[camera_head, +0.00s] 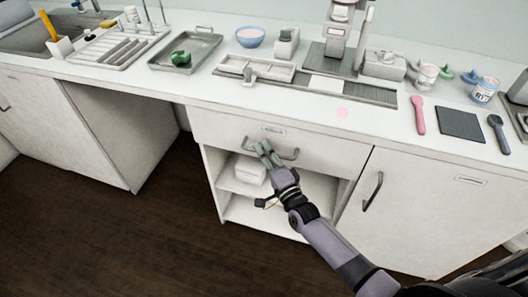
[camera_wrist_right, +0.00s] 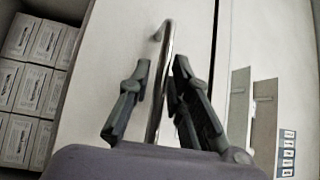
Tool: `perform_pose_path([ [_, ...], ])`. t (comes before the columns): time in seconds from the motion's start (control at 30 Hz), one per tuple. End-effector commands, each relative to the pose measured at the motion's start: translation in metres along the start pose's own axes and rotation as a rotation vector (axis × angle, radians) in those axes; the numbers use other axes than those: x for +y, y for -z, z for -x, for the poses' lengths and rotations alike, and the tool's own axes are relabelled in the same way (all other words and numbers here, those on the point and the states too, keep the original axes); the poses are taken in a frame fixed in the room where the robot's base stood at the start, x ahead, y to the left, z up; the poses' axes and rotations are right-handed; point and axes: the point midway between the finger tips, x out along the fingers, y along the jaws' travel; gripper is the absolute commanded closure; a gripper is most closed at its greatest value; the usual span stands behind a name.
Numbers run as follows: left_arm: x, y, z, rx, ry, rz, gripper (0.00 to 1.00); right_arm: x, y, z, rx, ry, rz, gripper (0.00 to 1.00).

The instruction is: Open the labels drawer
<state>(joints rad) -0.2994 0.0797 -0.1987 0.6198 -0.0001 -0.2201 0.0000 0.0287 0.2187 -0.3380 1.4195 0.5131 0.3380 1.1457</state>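The drawer (camera_head: 325,152) is a wide white front below the worktop, with a small label plate (camera_head: 273,130) and a grey bar handle (camera_head: 289,155). Its front looks flush with the cabinet, so it appears closed. My right gripper (camera_head: 264,148) is at the left part of this handle. In the right wrist view, the handle (camera_wrist_right: 165,45) runs between the two fingers of the gripper (camera_wrist_right: 160,68). The fingers stand apart, with a narrow gap seen beside the bar, so they are around it and not clearly pressing on it. My left gripper is out of view.
Below the drawer is an open shelf (camera_head: 232,187) with white boxes (camera_head: 250,170). A cabinet door (camera_head: 425,205) with its own handle (camera_head: 372,190) is to the right. An open knee space is left. The worktop holds a tray (camera_head: 207,43), a bowl (camera_head: 250,37) and tools.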

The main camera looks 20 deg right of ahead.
Motion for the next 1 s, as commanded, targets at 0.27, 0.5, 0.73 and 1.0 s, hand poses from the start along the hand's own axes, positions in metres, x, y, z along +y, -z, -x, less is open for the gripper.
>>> perform_pose_path([
  [0.27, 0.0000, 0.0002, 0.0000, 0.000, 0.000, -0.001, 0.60, 0.0001, 0.0000, 0.0002, 0.000, 0.000, 0.000, 1.00],
  [0.5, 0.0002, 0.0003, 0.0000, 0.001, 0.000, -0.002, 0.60, 0.0004, 0.0001, 0.0004, 0.000, -0.001, 0.001, 1.00],
  [0.73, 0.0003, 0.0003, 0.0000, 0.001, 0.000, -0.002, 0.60, 0.0006, 0.0001, 0.0005, 0.000, -0.001, 0.001, 1.00],
  [1.0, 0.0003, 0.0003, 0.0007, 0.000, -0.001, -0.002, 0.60, 0.0005, -0.0009, 0.0016, 0.000, -0.002, 0.002, 1.00],
])
